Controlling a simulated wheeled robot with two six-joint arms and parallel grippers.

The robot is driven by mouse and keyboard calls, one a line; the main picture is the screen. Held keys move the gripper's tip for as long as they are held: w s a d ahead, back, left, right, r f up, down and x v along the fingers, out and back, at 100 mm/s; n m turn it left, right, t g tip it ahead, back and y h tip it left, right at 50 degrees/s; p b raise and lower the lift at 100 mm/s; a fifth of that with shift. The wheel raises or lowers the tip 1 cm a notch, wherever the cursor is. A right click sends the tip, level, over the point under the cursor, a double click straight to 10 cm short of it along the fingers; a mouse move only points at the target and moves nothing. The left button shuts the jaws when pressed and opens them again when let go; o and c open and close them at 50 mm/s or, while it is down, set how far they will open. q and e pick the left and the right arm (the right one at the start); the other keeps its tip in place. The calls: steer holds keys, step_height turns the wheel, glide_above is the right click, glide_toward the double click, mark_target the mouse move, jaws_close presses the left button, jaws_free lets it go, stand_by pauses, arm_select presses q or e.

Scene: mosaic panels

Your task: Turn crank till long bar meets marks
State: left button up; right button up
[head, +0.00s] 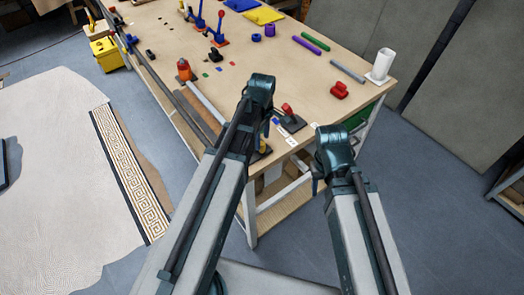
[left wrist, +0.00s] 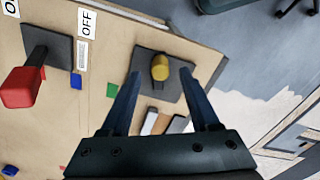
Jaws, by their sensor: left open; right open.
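A yellow knob (left wrist: 160,67) on a dark square plate (left wrist: 178,88) is probably the crank's handle. In the left wrist view it lies between the fingertips of my left gripper (left wrist: 160,75), which is open; I cannot tell if they touch. The knob also shows in the head view (head: 264,147), partly behind my left arm. A long grey bar (head: 204,104) lies near the table's left edge, its near end hidden by that arm. I cannot make out its marks. My right gripper (head: 317,178) is mostly hidden behind its wrist, near the table's front edge.
A red-handled lever (head: 287,109) stands on a dark plate close by, with an OFF label (left wrist: 86,22) in the wrist view. A red block (head: 339,90), a white cup (head: 382,65) and an orange-red bottle (head: 184,70) stand on the table. The table's middle is mostly clear.

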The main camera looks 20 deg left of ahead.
mark_target(262, 143)
arm_select(q)
step_height(262, 143, down, 4)
steer(key=shift+r+b, duration=0.2)
steer(key=shift+b, duration=1.05)
arm_select(e)
step_height(262, 143, down, 4)
steer(key=shift+r, duration=0.15)
arm_select(q)
jaws_close()
